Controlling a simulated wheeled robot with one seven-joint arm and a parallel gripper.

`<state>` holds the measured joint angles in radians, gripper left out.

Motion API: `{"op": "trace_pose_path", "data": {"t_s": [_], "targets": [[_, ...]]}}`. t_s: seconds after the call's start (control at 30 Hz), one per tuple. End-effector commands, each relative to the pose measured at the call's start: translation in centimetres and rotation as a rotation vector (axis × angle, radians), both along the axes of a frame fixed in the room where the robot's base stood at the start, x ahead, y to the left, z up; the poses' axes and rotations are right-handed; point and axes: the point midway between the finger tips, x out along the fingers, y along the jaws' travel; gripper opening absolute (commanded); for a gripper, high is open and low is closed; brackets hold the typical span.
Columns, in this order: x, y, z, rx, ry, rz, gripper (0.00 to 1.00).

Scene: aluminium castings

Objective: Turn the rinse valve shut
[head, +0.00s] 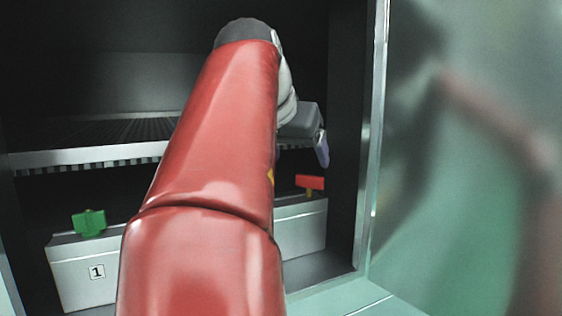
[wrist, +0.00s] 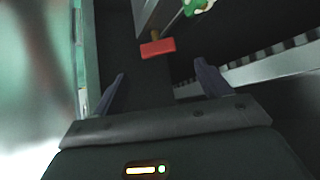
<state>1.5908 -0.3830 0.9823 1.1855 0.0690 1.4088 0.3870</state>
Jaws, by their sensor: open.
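Two valve handles stand on a long pale box (head: 92,270) marked "1", low in a dark cabinet. A green handle (head: 89,222) is at its left end, and a red handle (head: 309,182) on a short yellow stem is at its right end. No label shows which is the rinse valve. In the wrist view the red handle (wrist: 158,48) lies ahead of my gripper (wrist: 160,70), roughly between the fingertips in the picture, with dark space between. The fingers are apart and empty. The green handle (wrist: 199,7) is at the top edge. My arm hides the box's middle in the head view.
A slatted metal shelf (head: 90,155) runs above the box; its toothed edge (wrist: 270,65) passes close to the right finger in the wrist view. A metal door frame (head: 375,150) and greenish glass panel (head: 470,200) bound the right side.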

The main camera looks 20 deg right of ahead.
Motion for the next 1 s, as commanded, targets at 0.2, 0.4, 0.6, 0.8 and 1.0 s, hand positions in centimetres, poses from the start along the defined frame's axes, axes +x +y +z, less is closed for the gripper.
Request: {"op": "trace_pose_path", "data": {"t_s": [0.2,0.4,0.6,0.8,1.0], "targets": [[0.8,-1.1,-1.6,-0.005,0.018,-0.008,0.76],[2.3,-2.9,-4.0,-0.004,0.016,-0.009,0.76],[3.2,-4.0,-5.4,-0.005,0.015,-0.006,0.76],[3.4,-4.2,-5.6,-0.005,0.013,-0.005,0.76],[3.4,-4.2,-5.6,-0.005,0.013,-0.005,0.67]]}}
